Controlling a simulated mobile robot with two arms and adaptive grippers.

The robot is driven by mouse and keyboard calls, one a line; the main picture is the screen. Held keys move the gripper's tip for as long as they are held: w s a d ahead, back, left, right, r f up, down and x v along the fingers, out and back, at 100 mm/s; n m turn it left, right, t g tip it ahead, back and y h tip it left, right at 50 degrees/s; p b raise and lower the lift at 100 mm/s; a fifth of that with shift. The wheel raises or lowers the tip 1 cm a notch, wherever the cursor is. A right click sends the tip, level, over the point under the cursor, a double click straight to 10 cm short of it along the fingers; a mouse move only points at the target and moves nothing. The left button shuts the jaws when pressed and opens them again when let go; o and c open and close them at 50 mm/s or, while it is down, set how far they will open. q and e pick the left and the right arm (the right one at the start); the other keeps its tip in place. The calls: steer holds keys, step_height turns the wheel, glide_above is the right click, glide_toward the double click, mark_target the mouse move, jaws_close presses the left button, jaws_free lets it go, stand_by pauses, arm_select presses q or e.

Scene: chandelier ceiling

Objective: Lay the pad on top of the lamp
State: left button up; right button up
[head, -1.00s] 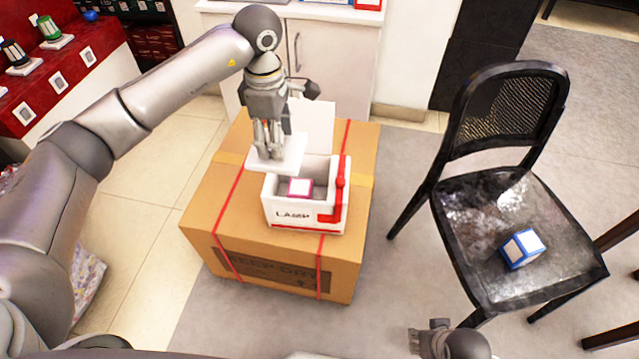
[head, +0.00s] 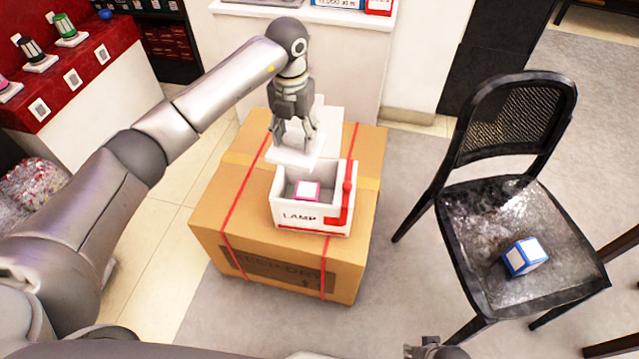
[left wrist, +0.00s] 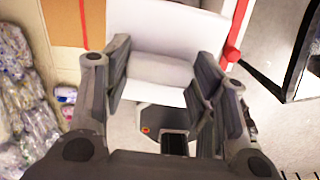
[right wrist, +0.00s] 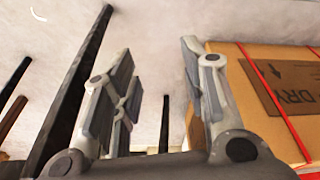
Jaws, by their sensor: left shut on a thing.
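The gap between pad and box cannot be told. The left wrist view shows white surfaces between and beyond the fingers. My right gripper (right wrist: 158,85) is open and empty, low beside the carton.
The white box stands on a large brown carton (head: 215,220) with red straps. A black chair (head: 500,225) stands at the right with a blue and white cube (head: 524,256) on its seat. A red-topped display (head: 100,60) with small lanterns is at the left. Grey floor lies between carton and chair.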

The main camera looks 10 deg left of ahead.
mark_target(296, 153)
arm_select(q)
steer(key=shift+f, duration=0.25)
step_height(296, 153, down, 3)
steer(key=b, duration=0.3)
step_height(296, 153, down, 2)
steer(key=shift+f+b, duration=0.15)
steer(key=shift+b, duration=0.7)
steer(key=shift+f, duration=0.15)
arm_select(e)
step_height(296, 153, up, 17)
steer(key=t, duration=0.1)
steer(key=shift+d, duration=0.15)
arm_select(q)
steer(key=o, duration=0.8)
arm_select(e)
steer(key=shift+s, duration=0.1)
arm_select(q)
steer(key=shift+o, duration=0.2)
